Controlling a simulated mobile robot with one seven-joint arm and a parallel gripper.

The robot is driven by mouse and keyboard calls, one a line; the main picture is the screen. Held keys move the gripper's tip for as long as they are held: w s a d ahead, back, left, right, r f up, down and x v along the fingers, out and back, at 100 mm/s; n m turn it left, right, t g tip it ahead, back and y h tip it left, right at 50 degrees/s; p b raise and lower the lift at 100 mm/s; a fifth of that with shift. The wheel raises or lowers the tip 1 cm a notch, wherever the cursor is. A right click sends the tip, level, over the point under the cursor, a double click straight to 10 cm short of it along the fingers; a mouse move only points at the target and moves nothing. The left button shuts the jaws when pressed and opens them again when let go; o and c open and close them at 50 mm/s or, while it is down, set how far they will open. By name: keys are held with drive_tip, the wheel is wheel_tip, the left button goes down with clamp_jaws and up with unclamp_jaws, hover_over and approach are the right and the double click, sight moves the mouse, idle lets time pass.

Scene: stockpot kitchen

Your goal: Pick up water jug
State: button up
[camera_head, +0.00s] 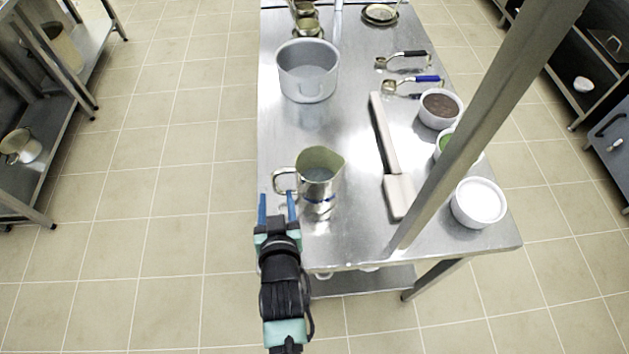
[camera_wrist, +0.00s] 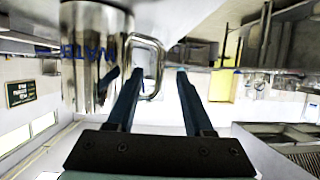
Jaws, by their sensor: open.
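The water jug (camera_head: 320,190) is a shiny metal pitcher with a blue band, standing upright near the front left of the steel table. Its loop handle (camera_head: 279,181) points left. In the wrist view the jug (camera_wrist: 95,25) shows at the upper left with blue lettering "WATE", its handle (camera_wrist: 160,62) curving to the right. My gripper (camera_head: 277,197) is open and empty at the table's left edge, its two blue fingers pointing at the handle. In the wrist view the outer part of the handle appears between the fingertips (camera_wrist: 160,72). I cannot tell whether they touch.
A large pot (camera_head: 308,85) stands behind the jug on the steel table (camera_head: 350,235). A long pale utensil (camera_head: 384,135) lies to its right, with white bowls (camera_head: 479,204) along the right side. A metal post (camera_head: 480,125) crosses the view. Floor left of the table is clear.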

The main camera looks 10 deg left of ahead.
sight(276, 188)
drive_tip(key=shift+f+x, duration=0.2)
drive_tip(key=shift+x, duration=2.8)
drive_tip(key=shift+s, duration=0.1)
clamp_jaws()
drive_tip(key=shift+r, duration=0.15)
